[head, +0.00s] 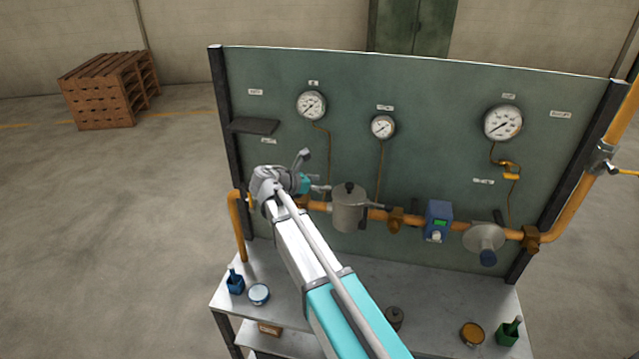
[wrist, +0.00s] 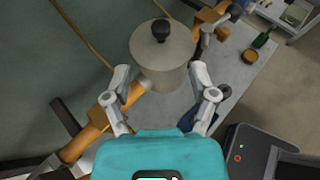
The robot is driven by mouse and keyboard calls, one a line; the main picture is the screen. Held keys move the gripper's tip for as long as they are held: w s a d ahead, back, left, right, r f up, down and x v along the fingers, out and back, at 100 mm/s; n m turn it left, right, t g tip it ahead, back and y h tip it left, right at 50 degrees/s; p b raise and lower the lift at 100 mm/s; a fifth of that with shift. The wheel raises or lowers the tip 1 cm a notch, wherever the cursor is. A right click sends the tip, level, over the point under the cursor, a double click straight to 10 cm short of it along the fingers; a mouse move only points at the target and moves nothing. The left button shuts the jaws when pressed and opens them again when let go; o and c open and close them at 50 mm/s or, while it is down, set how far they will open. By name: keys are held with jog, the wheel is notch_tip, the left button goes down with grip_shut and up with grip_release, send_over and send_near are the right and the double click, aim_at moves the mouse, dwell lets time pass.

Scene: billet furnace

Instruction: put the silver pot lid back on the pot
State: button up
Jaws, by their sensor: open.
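The silver pot (head: 348,213) stands at the height of the orange pipe in front of the green panel. The silver lid (head: 341,190) with a black knob is on top of it and looks about level; whether it is fully seated I cannot tell. In the wrist view the lid (wrist: 176,46) covers the top of the pot (wrist: 165,78). My gripper (head: 312,176) is left of the pot in the head view. In the wrist view my gripper (wrist: 161,84) is open and empty, with its fingers spread short of the lid, apart from the knob.
The orange pipe (head: 407,222) carries a blue meter (head: 438,220) and a silver disc (head: 484,236) right of the pot. Gauges hang above. A dark shelf (head: 253,126) juts from the panel at left. Cans and bottles stand on the bench (head: 440,300) below, with bare top between them.

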jog(key=s+d+f+m+g+y, duration=0.45)
jog(key=s+d+f+m, duration=0.4)
jog(key=s+m, duration=0.35)
jog(key=s+d+f+m+g+y, duration=0.1)
jog(key=s+f+m+y, duration=0.2)
jog(key=s+m+y, duration=0.4)
jog(key=s+m, duration=0.4)
jog(key=s, duration=0.1)
jog(key=shift+s+g+y, duration=0.1)
jog(key=shift+g+y, duration=0.15)
dwell(0.5)
